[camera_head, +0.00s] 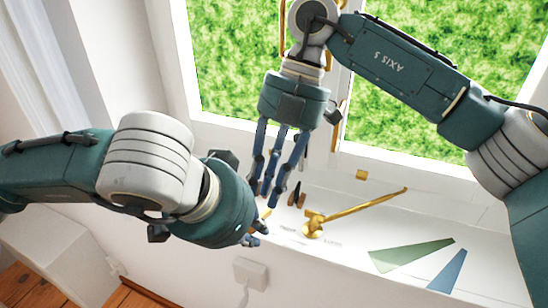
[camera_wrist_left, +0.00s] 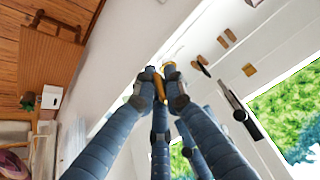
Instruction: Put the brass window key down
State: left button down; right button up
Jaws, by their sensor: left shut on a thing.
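My left gripper (camera_head: 258,234) is low over the front edge of the white sill, its fingers mostly hidden by its own housing in the head view. In the left wrist view its fingertips (camera_wrist_left: 160,80) are closed together on a small brass-coloured piece, the window key (camera_wrist_left: 169,68); most of it is hidden between the fingers. A bit of the brass key (camera_head: 267,213) also shows beside the left gripper in the head view. My right gripper (camera_head: 268,192) points down above the sill just behind the left one, its fingers apart with nothing seen between them.
A long brass handle-like piece (camera_head: 350,211) lies on the sill (camera_head: 335,255) right of both grippers. A green wedge (camera_head: 410,256) and a blue wedge (camera_head: 448,271) lie farther right. A small brass block (camera_head: 362,174) sits by the window frame. A white wall box (camera_head: 250,273) is below.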

jog(key=shift+x, duration=1.45)
pick_arm(q)
jog(key=shift+d, duration=0.1)
pick_arm(e)
jog(key=shift+a, duration=0.1)
grip_shut()
pick_arm(q)
jog(key=c, duration=1.7)
grip_release()
jog(key=shift+s, duration=0.1)
